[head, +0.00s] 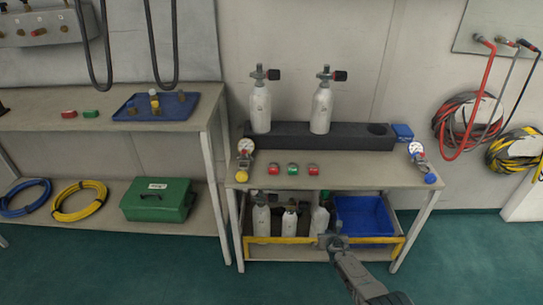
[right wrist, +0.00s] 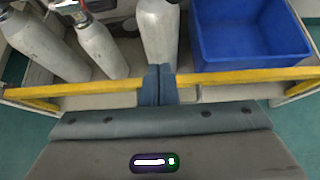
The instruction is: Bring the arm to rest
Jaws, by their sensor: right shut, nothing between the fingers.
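My right gripper (head: 330,241) is in front of the lower shelf of the right-hand bench, by the yellow rail (head: 285,240). In the right wrist view its fingers (right wrist: 158,84) are together with nothing between them. They overlap the yellow rail and the foot of a white cylinder (right wrist: 158,35); I cannot tell whether they touch either. My right arm (head: 365,280) reaches up from the bottom edge of the head view. My left gripper is not in view.
Several white cylinders (head: 261,219) and a blue bin (head: 362,217) stand behind the rail. Two cylinders stand in a black rack (head: 350,137) on the bench top (head: 375,176), with gauges and coloured buttons in front. Green floor (head: 460,260) is clear at right.

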